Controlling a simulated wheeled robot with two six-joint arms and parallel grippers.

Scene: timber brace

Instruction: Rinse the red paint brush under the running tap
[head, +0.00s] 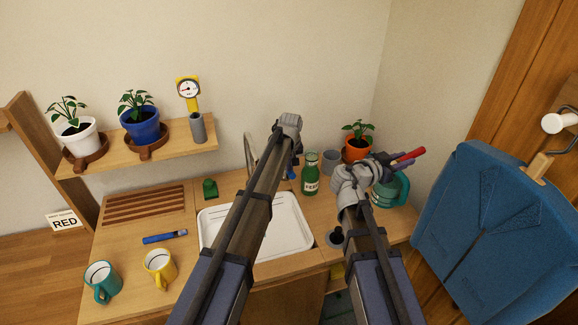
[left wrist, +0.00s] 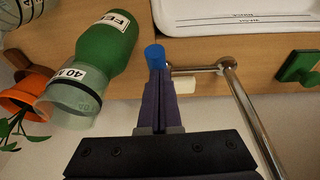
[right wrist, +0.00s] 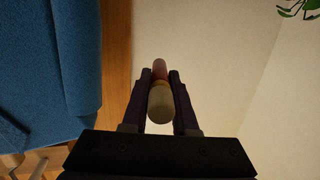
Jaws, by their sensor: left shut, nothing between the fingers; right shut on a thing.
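My right gripper (head: 404,160) is shut on the red brush (head: 413,154), at the right of the head view. In the right wrist view the brush (right wrist: 160,97) shows a pale rounded end towards the camera and red beyond, between the fingers. My left gripper (head: 295,160) is shut and empty at the tap. In the left wrist view its fingertips (left wrist: 157,72) are at the tap's blue knob (left wrist: 154,55), apparently touching it. The chrome tap (left wrist: 240,95) curves beside them; it is partly hidden by my left arm in the head view (head: 249,150). I cannot see any water.
A white sink or tray (head: 292,235) lies under my left arm. A green bottle (head: 310,178), a grey cup (head: 331,160), an orange plant pot (head: 356,149) and a teal jug (head: 391,191) crowd the right. Mugs (head: 159,268) stand front left. A blue jacket (head: 490,240) hangs right.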

